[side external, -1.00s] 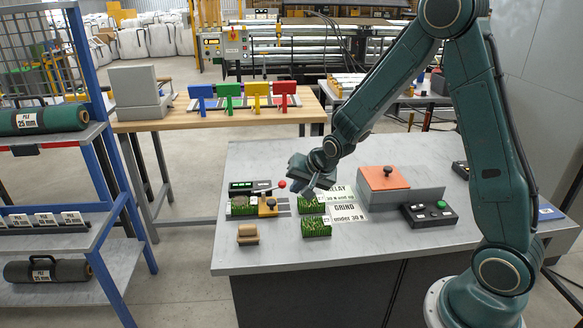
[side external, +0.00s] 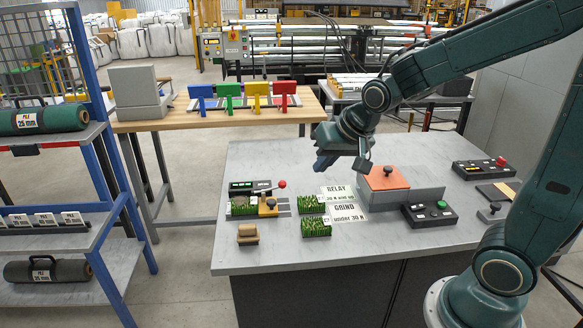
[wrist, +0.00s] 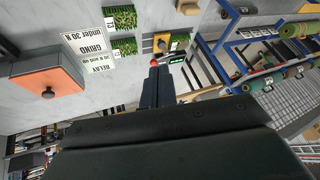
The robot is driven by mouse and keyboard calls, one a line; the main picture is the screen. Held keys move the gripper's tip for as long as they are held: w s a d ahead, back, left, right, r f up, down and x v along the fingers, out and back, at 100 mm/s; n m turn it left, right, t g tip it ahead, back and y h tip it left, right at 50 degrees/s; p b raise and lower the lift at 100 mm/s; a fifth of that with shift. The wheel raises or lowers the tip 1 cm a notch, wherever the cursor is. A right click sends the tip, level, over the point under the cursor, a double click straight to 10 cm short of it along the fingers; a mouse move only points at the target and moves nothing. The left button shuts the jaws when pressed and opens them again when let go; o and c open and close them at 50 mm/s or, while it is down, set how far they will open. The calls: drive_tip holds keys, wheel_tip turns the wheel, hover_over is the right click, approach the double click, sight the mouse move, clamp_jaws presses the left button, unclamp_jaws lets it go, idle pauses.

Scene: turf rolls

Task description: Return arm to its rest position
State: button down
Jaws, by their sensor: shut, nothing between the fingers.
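My gripper (side external: 322,160) is in the air above the back of the grey workbench (side external: 290,250), over the area behind the cards. It is shut and empty, and its dark closed fingers also show in the wrist view (wrist: 157,85). Nothing is in contact with it. Two turf pieces, one behind (side external: 311,204) and one in front (side external: 316,227), lie by the RELAY card (side external: 345,192) and the GRIND card (side external: 348,213). Another turf piece (side external: 243,206) sits in the test device with a red-knobbed lever (side external: 282,184) at the left.
An orange-topped box (side external: 383,180) with a knob stands right of the cards. A control box with a green button (side external: 430,213) and one with a red button (side external: 483,168) lie on the right. A brown block (side external: 248,234) is at the front left. A blue rack (side external: 75,140) stands left.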

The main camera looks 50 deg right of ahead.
drive_tip(key=s+a+r+n, duration=0.1)
drive_tip(key=s+r+n, duration=0.2)
drive_tip(key=s, duration=0.6)
drive_tip(key=s+a+r+n+g, duration=0.1)
drive_tip(key=s+a+r+n, duration=0.1)
drive_tip(key=s, duration=0.7)
drive_tip(key=shift+a+r+n+y, duration=0.15)
drive_tip(key=shift+r+n+y, duration=0.15)
drive_tip(key=shift+r+n, duration=0.2)
